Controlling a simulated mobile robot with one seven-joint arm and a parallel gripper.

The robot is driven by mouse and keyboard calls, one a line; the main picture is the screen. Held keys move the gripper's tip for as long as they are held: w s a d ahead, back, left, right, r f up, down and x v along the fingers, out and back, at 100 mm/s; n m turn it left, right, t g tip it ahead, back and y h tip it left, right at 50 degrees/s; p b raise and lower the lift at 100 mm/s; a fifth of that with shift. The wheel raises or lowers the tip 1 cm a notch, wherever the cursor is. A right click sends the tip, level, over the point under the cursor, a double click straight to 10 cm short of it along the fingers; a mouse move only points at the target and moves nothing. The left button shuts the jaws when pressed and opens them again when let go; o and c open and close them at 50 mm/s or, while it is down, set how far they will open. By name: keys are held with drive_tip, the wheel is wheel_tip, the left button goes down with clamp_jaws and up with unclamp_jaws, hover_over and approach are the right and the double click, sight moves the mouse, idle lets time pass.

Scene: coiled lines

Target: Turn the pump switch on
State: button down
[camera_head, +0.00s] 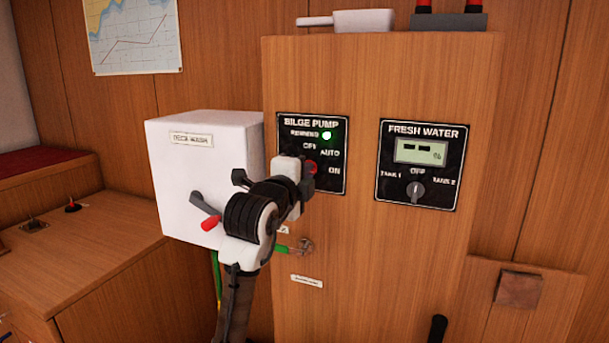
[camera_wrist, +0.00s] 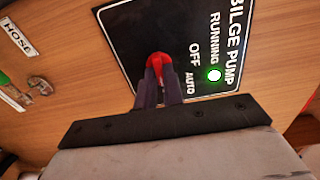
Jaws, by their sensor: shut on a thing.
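The black bilge pump panel (camera_head: 288,128) is on the front of the wooden cabinet, with the labels OFF, AUTO and ON. Its red switch (camera_head: 312,167) is partly hidden by my gripper (camera_head: 306,177). In the wrist view, the red switch (camera_wrist: 157,64) sits between the two dark fingertips of my gripper (camera_wrist: 159,84), which is shut on it. The green running light (camera_head: 326,135) is lit, and it also shows in the wrist view (camera_wrist: 214,75). The ON label is hidden in the wrist view. I cannot tell which label the switch points at.
A white box (camera_head: 171,165) with a red-tipped lever (camera_head: 211,223) stands left of my arm. The fresh water panel (camera_head: 388,177) with its knob is to the right. A green-handled valve (camera_head: 303,246) is below the bilge panel. A wooden counter is at the left.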

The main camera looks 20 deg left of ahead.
drive_tip(key=c, duration=1.5)
unclamp_jaws()
drive_tip(key=s, duration=0.9)
drive_tip(key=s+b, duration=0.1)
drive_tip(key=s, duration=0.4)
drive_tip(key=shift+a, duration=0.25)
